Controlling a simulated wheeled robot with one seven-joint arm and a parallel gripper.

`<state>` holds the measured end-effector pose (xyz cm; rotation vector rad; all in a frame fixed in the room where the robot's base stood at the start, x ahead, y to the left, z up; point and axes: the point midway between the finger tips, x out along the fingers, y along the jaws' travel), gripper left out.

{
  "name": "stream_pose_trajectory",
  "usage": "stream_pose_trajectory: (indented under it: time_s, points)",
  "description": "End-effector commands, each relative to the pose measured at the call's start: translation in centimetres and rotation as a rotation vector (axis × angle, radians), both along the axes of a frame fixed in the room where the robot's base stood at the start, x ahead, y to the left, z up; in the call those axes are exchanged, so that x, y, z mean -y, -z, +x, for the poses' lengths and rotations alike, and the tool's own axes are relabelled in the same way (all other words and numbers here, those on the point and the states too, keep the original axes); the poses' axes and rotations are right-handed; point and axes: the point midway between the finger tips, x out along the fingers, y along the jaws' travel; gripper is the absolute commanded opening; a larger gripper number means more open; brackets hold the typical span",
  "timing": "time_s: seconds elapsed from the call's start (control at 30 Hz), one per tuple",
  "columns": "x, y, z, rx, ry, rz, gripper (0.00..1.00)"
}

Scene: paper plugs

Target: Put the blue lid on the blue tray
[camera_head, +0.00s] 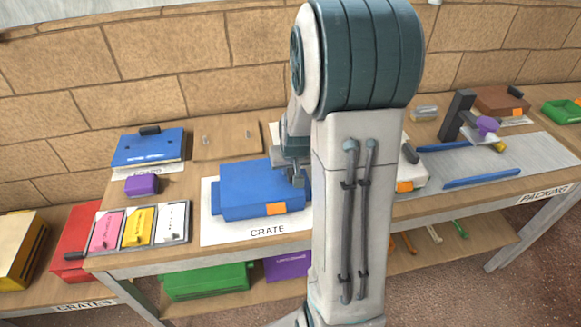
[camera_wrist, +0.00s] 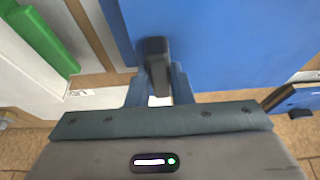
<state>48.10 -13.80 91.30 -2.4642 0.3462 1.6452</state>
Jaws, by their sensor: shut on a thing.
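My gripper (camera_wrist: 160,85) is shut on a dark handle (camera_wrist: 155,50) on a flat blue lid (camera_wrist: 235,45) in the wrist view. In the head view my gripper (camera_head: 294,178) is at the right end of a blue block shape (camera_head: 245,182) above the white CRATE mat. The lid and the blue tray cannot be told apart there, nor whether they touch. A blue part juts out at its left and an orange tag shows at its front. My arm hides its right side. Another flat blue piece (camera_head: 148,150) with a dark handle lies at the back left.
A purple block (camera_head: 141,185) and a tray (camera_head: 188,236) of pink, yellow and white pieces are on the left. A white piece (camera_head: 420,178) with a handle and blue bars (camera_head: 482,179) are right of my arm. Green (camera_head: 205,281) and purple (camera_head: 288,266) crates sit below.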

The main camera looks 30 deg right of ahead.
Motion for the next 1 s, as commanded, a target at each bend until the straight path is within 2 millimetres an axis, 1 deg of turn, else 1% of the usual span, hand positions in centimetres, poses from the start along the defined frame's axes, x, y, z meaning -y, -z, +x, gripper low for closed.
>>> stream_pose_trajectory:
  time_s: [0.13,0.17,0.2,0.23,0.53,0.67,0.77,1.0]
  points:
    - [0.0,0.2,0.0,0.001,0.0,0.0,0.0]
    - [0.0,0.2,0.0,0.001,0.0,0.0,0.25]
    - [0.0,0.1,0.0,0.001,0.0,0.0,0.36]
    - [0.0,0.1,0.0,0.001,0.0,0.0,0.45]
    - [0.0,0.1,0.0,0.0,0.0,0.0,0.45]
    - [-0.1,-0.5,-0.2,0.001,0.0,0.0,0.45]
    - [-0.2,-1.6,-0.6,0.003,-0.001,-0.001,0.45]
    - [-0.6,-5.4,-2.1,0.005,-0.001,-0.002,0.45]
